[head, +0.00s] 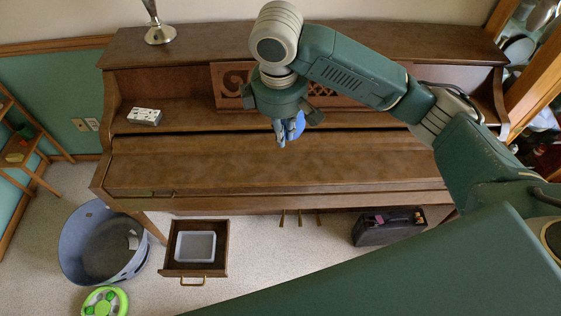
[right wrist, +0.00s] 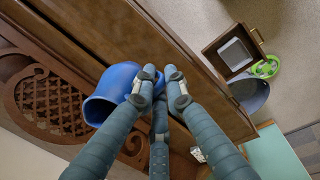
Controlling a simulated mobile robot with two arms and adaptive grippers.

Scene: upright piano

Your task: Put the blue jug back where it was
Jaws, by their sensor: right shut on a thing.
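The blue jug (head: 299,124) shows in the head view as a small blue patch beside my right gripper (head: 283,131), over the front of the piano (head: 200,170). In the right wrist view the blue jug (right wrist: 112,84) lies left of the fingertips of my right gripper (right wrist: 161,76), its open mouth facing the lower left. My right gripper is shut on the jug at its right side. The fingers hide part of the jug, and I cannot tell its exact height above the piano. My left gripper is not in view.
A white patterned box (head: 144,116) and a metal stand (head: 158,32) are on the piano. Below are a grey-blue tub (head: 75,240), an open drawer (head: 222,262) holding a grey tray (head: 195,234), a green wheel toy (head: 105,300) and a black case (head: 385,232). The piano's closed lid is clear.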

